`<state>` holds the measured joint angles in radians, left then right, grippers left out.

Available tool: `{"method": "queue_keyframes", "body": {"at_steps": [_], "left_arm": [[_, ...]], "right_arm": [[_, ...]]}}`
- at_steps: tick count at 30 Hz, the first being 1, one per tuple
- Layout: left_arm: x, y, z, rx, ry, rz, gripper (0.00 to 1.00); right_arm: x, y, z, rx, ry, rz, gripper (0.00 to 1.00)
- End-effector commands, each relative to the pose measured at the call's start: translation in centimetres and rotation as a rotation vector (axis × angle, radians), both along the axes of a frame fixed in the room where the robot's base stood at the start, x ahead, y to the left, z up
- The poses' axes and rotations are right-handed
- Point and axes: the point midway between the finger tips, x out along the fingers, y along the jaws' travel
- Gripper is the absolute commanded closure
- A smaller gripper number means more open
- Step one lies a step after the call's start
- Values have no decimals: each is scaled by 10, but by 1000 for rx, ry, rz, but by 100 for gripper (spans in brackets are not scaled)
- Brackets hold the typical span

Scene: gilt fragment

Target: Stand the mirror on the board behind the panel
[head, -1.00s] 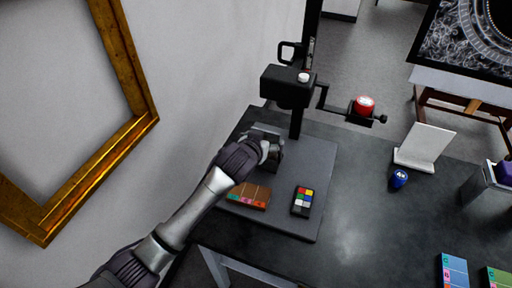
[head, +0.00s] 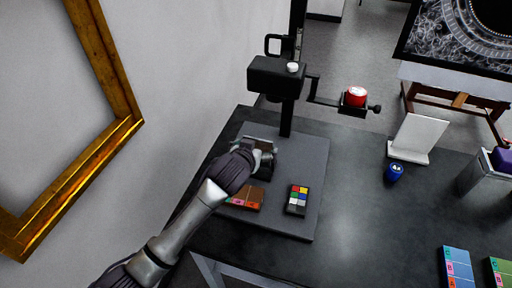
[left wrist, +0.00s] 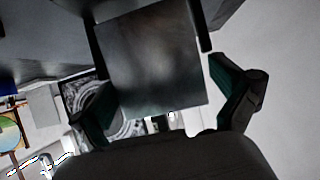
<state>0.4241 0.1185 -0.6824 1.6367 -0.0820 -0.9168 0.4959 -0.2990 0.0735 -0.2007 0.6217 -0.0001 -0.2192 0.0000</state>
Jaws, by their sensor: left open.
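My left gripper (head: 262,147) is over the rear left of the grey board (head: 310,163), partly hidden behind its own wrist. In the left wrist view my left gripper (left wrist: 160,85) is open. A dark, glossy square plate (left wrist: 150,62), which seems to be the mirror, is upright between its fingers. The right finger looks just apart from its edge; I cannot tell whether the left one touches. The small brown panel (head: 247,198) with coloured labels lies near the board's front left, in front of the gripper. My right gripper is not in view.
A black column with a camera head (head: 277,78) and crank rises behind the board. A colour checker (head: 298,199) lies right of the panel. A white card (head: 417,137) and a blue pot (head: 396,172) stand at right. A gilt frame (head: 70,190) hangs on the left wall.

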Motion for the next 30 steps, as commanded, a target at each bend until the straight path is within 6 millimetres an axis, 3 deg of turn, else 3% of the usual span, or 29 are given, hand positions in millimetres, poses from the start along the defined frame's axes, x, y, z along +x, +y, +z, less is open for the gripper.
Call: {"method": "queue_keyframes", "body": {"at_steps": [8,21,30], "left_arm": [[-9,3,8,-1,-1,-1,0],[-81,26,51,-2,-1,0,0],[-99,33,62,0,-1,1,0]], "right_arm": [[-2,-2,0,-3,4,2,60],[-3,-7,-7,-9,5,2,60],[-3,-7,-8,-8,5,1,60]]}}
